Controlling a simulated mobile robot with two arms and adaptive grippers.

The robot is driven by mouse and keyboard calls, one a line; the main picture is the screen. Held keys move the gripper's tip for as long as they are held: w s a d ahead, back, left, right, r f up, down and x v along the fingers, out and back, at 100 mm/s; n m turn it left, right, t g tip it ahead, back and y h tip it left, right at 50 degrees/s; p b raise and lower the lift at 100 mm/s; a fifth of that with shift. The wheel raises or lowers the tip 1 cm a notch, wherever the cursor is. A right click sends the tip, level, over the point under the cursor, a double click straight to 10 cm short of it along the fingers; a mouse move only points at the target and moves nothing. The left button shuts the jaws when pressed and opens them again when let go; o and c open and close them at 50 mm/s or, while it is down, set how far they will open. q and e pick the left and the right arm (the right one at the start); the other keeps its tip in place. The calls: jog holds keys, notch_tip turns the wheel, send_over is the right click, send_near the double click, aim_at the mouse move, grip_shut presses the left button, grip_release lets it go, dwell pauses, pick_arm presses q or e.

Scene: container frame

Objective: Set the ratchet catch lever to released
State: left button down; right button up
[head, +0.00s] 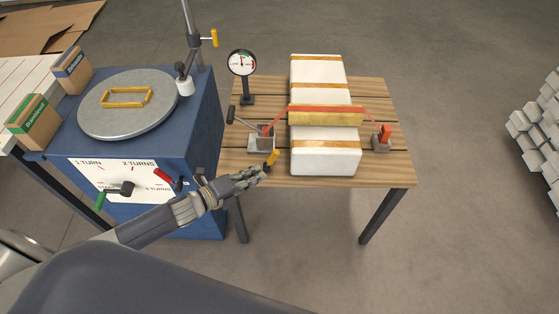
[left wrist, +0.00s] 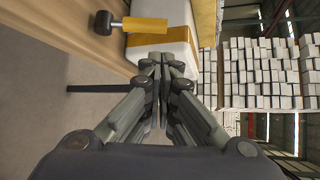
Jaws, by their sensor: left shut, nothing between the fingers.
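A small yellow lever (head: 272,158) sticks out from the front of the ratchet (head: 261,138) on the slatted wooden table. The ratchet has a grey base and a longer dark handle (head: 240,119) pointing up left. My left gripper (head: 262,172) is shut and empty at the table's front edge, just below the yellow lever; I cannot tell if they touch in the head view. In the left wrist view a yellow lever (left wrist: 146,24) with a dark end lies ahead and left of the shut fingertips (left wrist: 160,62), apart from them. My right gripper is not in view.
A red strap (head: 325,109) runs from the ratchet over a yellow edge piece and white banded block (head: 326,161) to a red-topped anchor (head: 383,138). A gauge (head: 242,64) stands behind. A blue cabinet (head: 205,125) with a turntable is on the left.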

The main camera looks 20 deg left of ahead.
aim_at(272, 160)
pick_arm(q)
jog(key=b+x, duration=0.4)
jog(key=x, duration=0.4)
jog(key=shift+w+d+f, duration=0.15)
jog(key=shift+w+f, duration=0.15)
jog(key=shift+w+d+b, duration=0.4)
jog(key=shift+w+b, duration=0.05)
jog(key=shift+w, duration=0.15)
